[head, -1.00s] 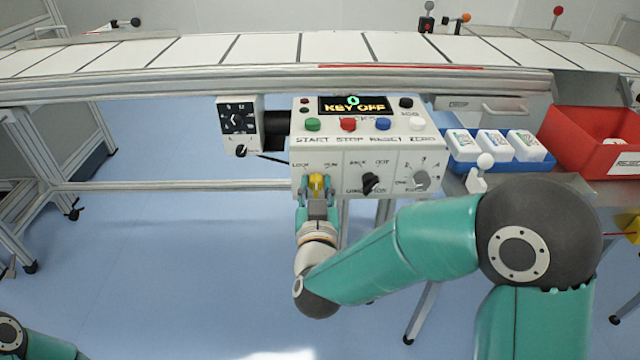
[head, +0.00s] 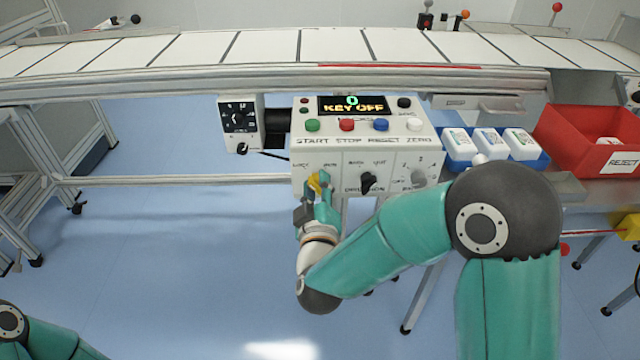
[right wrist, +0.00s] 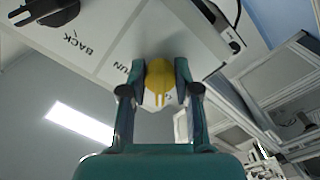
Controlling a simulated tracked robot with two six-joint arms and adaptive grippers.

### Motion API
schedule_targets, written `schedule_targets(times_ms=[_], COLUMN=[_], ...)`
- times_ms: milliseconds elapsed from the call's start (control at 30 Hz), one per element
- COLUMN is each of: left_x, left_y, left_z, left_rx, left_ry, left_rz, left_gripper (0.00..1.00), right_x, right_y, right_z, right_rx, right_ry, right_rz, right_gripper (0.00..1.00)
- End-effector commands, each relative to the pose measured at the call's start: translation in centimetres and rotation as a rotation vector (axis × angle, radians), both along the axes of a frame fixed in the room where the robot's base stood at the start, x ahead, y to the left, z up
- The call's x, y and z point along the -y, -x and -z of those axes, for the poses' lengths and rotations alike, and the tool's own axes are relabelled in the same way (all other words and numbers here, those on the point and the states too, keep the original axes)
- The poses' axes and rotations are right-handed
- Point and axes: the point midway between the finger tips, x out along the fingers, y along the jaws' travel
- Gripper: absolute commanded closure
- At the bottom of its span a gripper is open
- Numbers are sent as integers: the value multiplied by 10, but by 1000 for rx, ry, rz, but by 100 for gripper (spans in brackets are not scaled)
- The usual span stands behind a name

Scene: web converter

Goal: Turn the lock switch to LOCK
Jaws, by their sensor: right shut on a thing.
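The lock switch (head: 314,183) is a yellow knob at the lower left of the white control box (head: 340,146), between the LOCK and RUN labels. It leans to the left at its top in the head view. My right gripper (head: 316,190) is shut on it from the front and below. In the right wrist view the yellow knob (right wrist: 159,80) sits between both fingers (right wrist: 154,88), with the RUN label beside it. The LOCK label is hidden there. My left gripper is out of view; only part of my left arm shows.
A black direction knob (head: 368,181) and a grey knob (head: 418,178) are right of the switch. Green, red, blue and white buttons are above. A small dial box (head: 240,121) is at the left. A red reject bin (head: 590,141) stands at the right.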

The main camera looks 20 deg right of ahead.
Motion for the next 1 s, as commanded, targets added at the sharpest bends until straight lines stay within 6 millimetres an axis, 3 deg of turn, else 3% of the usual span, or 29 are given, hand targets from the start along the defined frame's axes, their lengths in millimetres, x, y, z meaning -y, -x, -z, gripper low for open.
schedule_targets(times_ms=[33,567,600,733,1000], left_x=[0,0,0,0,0], left_y=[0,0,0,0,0], left_z=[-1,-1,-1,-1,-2], left_rx=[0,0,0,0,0], left_ry=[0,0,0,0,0], left_rz=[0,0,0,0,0], left_gripper=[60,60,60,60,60], right_x=[1,2,2,1,1], right_y=[2,2,2,2,1], right_z=[8,8,8,6,3], right_rx=[-26,-33,-33,-29,-20], right_ry=[13,42,42,41,40], right_rz=[2,2,2,2,1], right_gripper=[100,100,68,46,46])
